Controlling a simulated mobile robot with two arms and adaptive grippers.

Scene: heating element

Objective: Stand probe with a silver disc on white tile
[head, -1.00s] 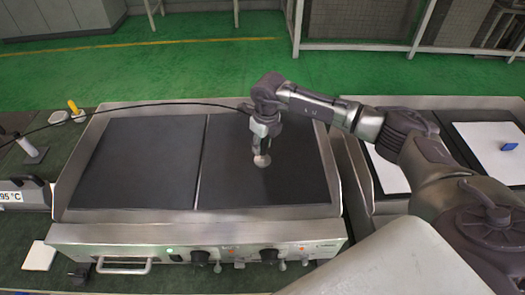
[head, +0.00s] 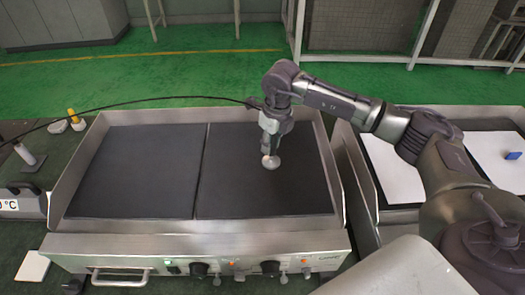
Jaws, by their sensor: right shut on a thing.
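The probe with the silver disc (head: 271,163) is in my right gripper (head: 268,149), disc downward, over the right dark plate of the griddle. I cannot tell whether the disc touches the plate. A thin black cable runs from the gripper area to the left edge. The fingers are shut on the probe and hide most of its body. A small white tile (head: 33,266) lies at the lower left, left of the griddle front, with nothing on it. My left gripper is not in view.
The griddle (head: 129,172) has raised metal walls and front knobs. A display box (head: 20,204), a white cylinder on a dark base (head: 25,155) and a yellow-handled item (head: 73,117) stand left. A second unit with white surfaces and a blue block (head: 514,155) is right.

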